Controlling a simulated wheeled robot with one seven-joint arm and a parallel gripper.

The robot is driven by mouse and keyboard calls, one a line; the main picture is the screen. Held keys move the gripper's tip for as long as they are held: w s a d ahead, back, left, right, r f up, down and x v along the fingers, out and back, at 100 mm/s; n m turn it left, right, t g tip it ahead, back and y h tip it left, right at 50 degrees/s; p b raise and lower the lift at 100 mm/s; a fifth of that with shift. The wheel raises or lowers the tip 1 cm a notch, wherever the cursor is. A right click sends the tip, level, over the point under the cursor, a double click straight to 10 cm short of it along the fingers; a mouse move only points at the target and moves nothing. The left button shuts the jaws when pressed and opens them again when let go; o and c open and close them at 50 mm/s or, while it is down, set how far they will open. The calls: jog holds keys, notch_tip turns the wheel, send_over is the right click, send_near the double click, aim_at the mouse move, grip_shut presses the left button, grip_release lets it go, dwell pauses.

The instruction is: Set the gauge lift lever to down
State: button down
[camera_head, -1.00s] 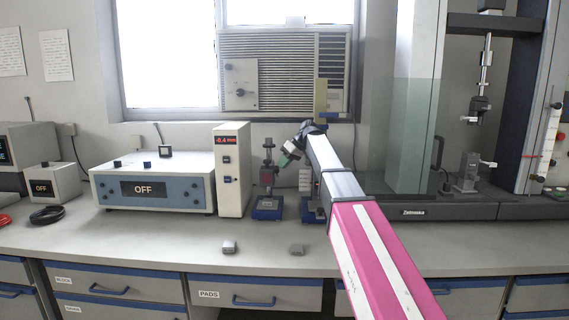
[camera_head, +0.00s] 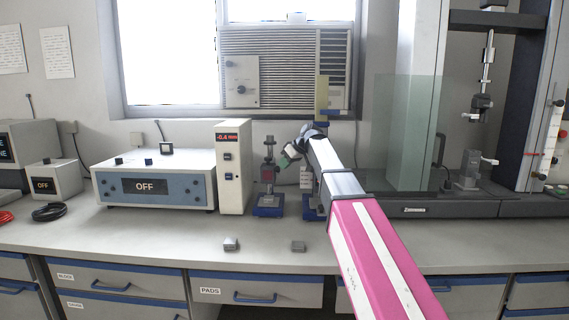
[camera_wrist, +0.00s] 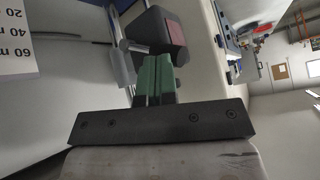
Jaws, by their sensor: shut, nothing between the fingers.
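The gauge (camera_head: 267,175) is a small upright stand with a dark and reddish head on a blue base (camera_head: 268,208), right of the white display box. My gripper (camera_head: 287,157) is just right of the gauge's upper part. In the wrist view, my gripper's green fingers (camera_wrist: 154,68) are together with nothing between them. Their tips are close to the gauge's dark head (camera_wrist: 152,28) and grey cylindrical parts below it; I cannot tell whether they touch. I cannot make out the lift lever for certain, nor its position.
The white display box (camera_head: 233,168) reads about -0.4 in red. A second blue-based stand (camera_head: 312,207) is partly hidden behind my arm. A clear shield (camera_head: 408,130) and a tall test frame stand right. Two small grey blocks (camera_head: 231,244) (camera_head: 298,246) lie on the open bench front.

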jog(key=s+f+t, duration=0.1)
jog(key=s+f+n+t, duration=0.1)
jog(key=f+t, duration=0.1)
jog(key=shift+f+t, duration=0.25)
jog(key=shift+t, duration=0.05)
dwell(0.5)
dwell(0.4)
jog(key=shift+s+r, duration=0.1)
jog(key=shift+r, duration=0.7)
